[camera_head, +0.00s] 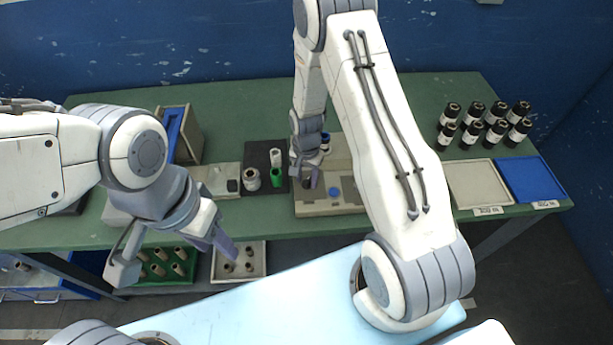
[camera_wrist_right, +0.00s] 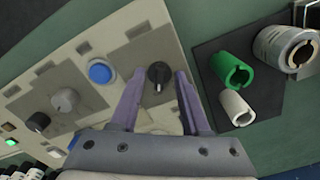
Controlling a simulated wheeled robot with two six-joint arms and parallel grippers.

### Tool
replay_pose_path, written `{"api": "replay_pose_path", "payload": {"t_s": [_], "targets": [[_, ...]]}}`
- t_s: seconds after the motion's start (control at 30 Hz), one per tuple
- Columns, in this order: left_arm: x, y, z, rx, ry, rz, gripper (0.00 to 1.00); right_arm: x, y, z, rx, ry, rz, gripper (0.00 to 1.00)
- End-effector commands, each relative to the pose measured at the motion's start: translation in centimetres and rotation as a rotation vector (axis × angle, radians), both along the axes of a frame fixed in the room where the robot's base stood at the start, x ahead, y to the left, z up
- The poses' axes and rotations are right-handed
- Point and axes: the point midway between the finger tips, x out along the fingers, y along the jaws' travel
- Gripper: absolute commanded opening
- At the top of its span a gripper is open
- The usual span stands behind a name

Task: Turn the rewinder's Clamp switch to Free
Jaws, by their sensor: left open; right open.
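The beige rewinder (camera_head: 322,208) stands on the green table, partly hidden behind my right arm. In the right wrist view its panel (camera_wrist_right: 40,75) carries a small black knob (camera_wrist_right: 158,72) with a pale pointer mark on a grey plate. I cannot read its labels, so I cannot tell its setting. My right gripper (camera_wrist_right: 161,80) is open, its two purple fingers on either side of the knob with gaps; contact is not visible. In the head view my right gripper (camera_head: 307,178) is over the rewinder's left part. My left gripper (camera_head: 172,262) is open and empty in front of the table edge.
A blue button (camera_wrist_right: 100,73) and a grey knob (camera_wrist_right: 65,100) sit left of the black knob. Green (camera_wrist_right: 232,73) and white (camera_wrist_right: 236,108) cores stand on a dark mat to the right.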

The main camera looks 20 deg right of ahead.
Motion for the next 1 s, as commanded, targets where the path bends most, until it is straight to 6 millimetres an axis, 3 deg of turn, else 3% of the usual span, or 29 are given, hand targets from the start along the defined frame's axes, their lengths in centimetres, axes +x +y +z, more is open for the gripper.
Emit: {"api": "replay_pose_path", "payload": {"t_s": [0.27,0.33,0.4,0.77,1.0], "targets": [[0.0,0.0,0.02,0.0,0.0,0.0,0.5,0.0,0.0,-0.22,0.0,0.0,0.0,0.46],[0.0,0.0,0.02,0.0,0.0,0.0,0.5,-0.01,0.01,-0.21,0.0,0.0,0.0,0.27],[0.0,0.0,0.02,0.0,0.0,0.0,0.5,-0.01,0.0,-0.2,0.0,0.0,0.0,0.0],[0.01,0.0,-0.06,0.0,0.0,0.0,0.5,-0.01,0.0,-0.2,0.0,0.0,0.022,0.0],[0.0,0.0,-0.41,0.0,0.0,0.0,0.5,-0.02,-0.03,-0.21,0.0,0.0,0.132,0.0]]}}
